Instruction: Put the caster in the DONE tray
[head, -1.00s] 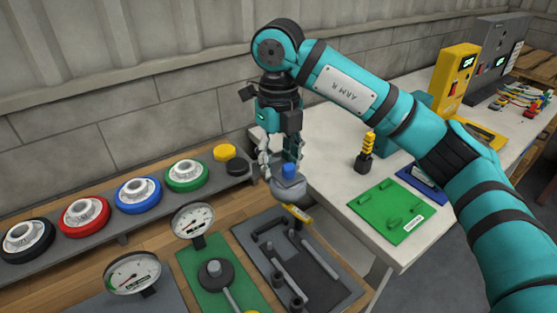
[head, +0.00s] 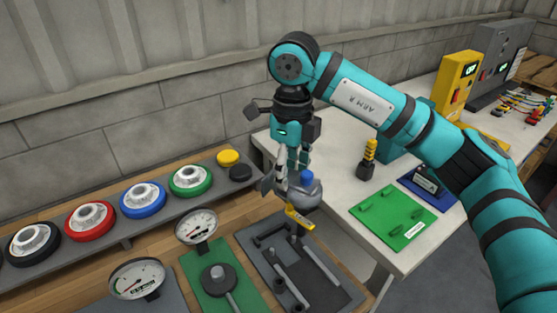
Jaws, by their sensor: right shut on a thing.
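The caster (head: 305,196) has a rounded grey body, a blue top and a yellow lever at its lower side. My right gripper (head: 292,180) points down and is shut on it, holding it above the dark grey tray (head: 345,299) near the white table's left edge. The fingers hide part of the caster. No readable DONE label shows. A green board (head: 395,233) with a small white label and a blue tray (head: 440,199) holding a dark item lie on the white table, to the caster's right. My left gripper is not in view.
A grey rack along the wall holds black, red (head: 90,221), blue and green wheels. Gauges (head: 196,225) and a green mat (head: 235,292) lie on the wooden bench. A yellow-and-black part (head: 367,160) stands on the white table (head: 338,150); yellow and grey instruments stand farther back.

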